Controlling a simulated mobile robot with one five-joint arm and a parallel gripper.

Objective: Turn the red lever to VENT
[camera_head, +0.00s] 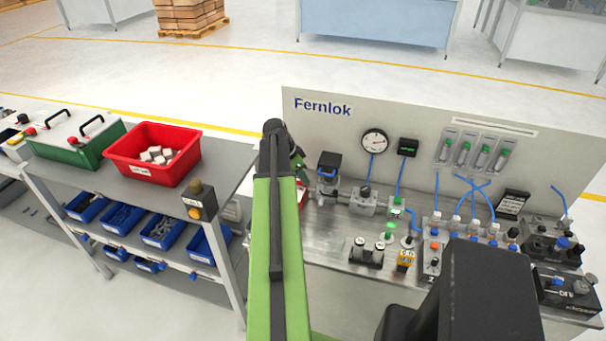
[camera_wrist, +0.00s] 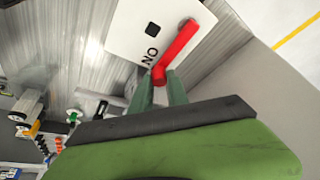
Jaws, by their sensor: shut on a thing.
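The red lever (camera_wrist: 178,46) shows in the wrist view on a white plate (camera_wrist: 130,30). The plate carries a black square and black letters that look like ON; I see no VENT mark. My gripper (camera_wrist: 160,80) is shut on the near end of the red lever, its two green fingers on either side of it. The lever slants from the gripper up and right to its other end at the plate. In the head view my arm hides most of the lever's place, and only a bit of red shows beside it.
The Fernlok panel (camera_head: 330,125) stands behind a metal bench (camera_head: 330,225) crowded with valves, a gauge (camera_head: 374,142) and blue tubes, right of my arm. A shelf unit on the left holds a red bin (camera_head: 125,160), a green case (camera_head: 70,145) and several blue bins.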

